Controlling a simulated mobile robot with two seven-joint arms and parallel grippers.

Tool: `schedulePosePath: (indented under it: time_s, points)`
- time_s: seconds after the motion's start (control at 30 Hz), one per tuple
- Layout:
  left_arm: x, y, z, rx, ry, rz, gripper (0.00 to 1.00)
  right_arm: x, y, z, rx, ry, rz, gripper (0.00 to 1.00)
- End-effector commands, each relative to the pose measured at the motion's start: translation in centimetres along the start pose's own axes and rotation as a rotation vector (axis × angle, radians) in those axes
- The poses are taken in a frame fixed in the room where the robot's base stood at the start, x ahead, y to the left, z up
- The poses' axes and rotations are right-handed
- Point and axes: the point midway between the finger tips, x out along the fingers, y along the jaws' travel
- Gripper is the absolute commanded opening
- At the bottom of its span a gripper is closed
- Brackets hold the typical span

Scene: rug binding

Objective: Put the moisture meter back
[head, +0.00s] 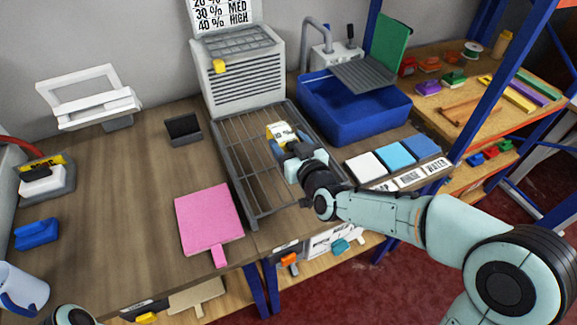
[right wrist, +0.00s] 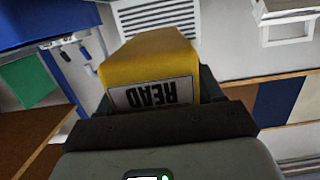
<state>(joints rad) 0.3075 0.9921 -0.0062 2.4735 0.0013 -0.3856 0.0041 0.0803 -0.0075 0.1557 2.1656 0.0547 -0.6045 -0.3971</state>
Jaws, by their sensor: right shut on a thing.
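My right gripper (head: 290,150) is shut on a yellow block-shaped thing labelled READ, which I take to be the moisture meter (head: 281,131). It is held over the right part of the grey wire rack (head: 235,165); I cannot tell its height above the bars. In the right wrist view the yellow meter (right wrist: 150,72) sits between the fingers, with its READ label upside down. A small dark open holder (head: 183,128) stands empty on the table left of the rack. My left gripper is out of view; only a bit of my left arm shows at the bottom left.
A blue sink bin (head: 350,110) stands right of the rack, with white and blue squares (head: 385,158) in front. A grey vented unit (head: 240,80) is behind. A pink board (head: 208,220), blue brush (head: 36,233) and DONE-labelled stand (head: 45,180) lie left. The table's middle-left is bare.

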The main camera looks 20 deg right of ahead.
Motion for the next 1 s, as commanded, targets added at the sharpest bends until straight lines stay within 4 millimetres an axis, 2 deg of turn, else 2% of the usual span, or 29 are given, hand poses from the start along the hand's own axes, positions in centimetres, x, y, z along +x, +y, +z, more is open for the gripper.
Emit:
schedulePosePath:
  time_s: [0.03, 0.1, 0.27, 0.5, 0.97, 1.0]
  points:
    - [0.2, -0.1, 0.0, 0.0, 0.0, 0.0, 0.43, 0.2, 0.0, 1.2, 0.0, -0.003, 0.001, 0.22]
    - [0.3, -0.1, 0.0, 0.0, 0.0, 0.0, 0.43, 0.3, 0.0, 2.1, 0.0, -0.001, 0.0, 0.22]
    - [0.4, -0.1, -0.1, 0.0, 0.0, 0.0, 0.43, 0.5, 0.1, 3.2, 0.0, 0.003, 0.002, 0.22]
    - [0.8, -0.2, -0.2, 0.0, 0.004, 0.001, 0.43, 1.0, 0.1, 6.7, 0.0, 0.0, 0.001, 0.22]
    - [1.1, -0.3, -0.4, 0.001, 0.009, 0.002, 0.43, 1.1, 0.1, 7.5, 0.0, 0.004, 0.001, 0.22]
    - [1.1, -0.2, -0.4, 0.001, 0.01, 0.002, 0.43, 1.1, 0.1, 7.6, 0.0, 0.001, 0.001, 0.72]
